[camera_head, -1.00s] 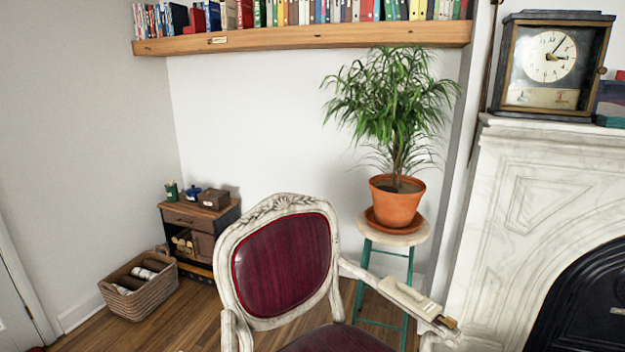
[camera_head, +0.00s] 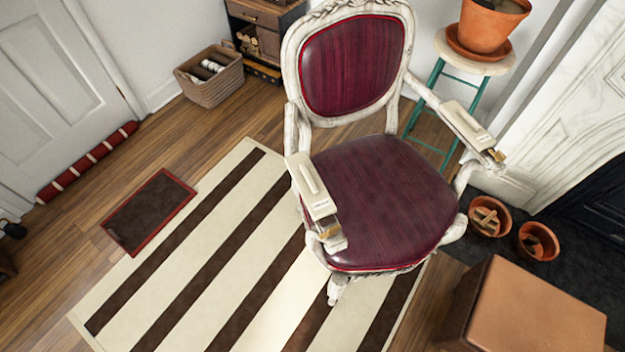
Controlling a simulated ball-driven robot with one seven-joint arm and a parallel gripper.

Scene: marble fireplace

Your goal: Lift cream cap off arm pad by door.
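An ornate white-framed armchair (camera_head: 380,195) with dark red upholstery stands on a striped rug. On its left arm, the one nearer the door (camera_head: 55,85), lies a long cream cap (camera_head: 311,186) with a dark mark on its face. A brownish piece shows at the front end of that arm. A similar cream cap (camera_head: 467,125) lies on the right arm, nearer the fireplace. Both rest flat along the chair arms. My gripper is not in view.
A brown leather-topped stool (camera_head: 535,318) stands at the lower right. Terracotta pots (camera_head: 490,216) sit on the dark hearth. A potted plant (camera_head: 497,18) stands on a teal-legged stool. The striped rug (camera_head: 200,255) left of the chair is clear.

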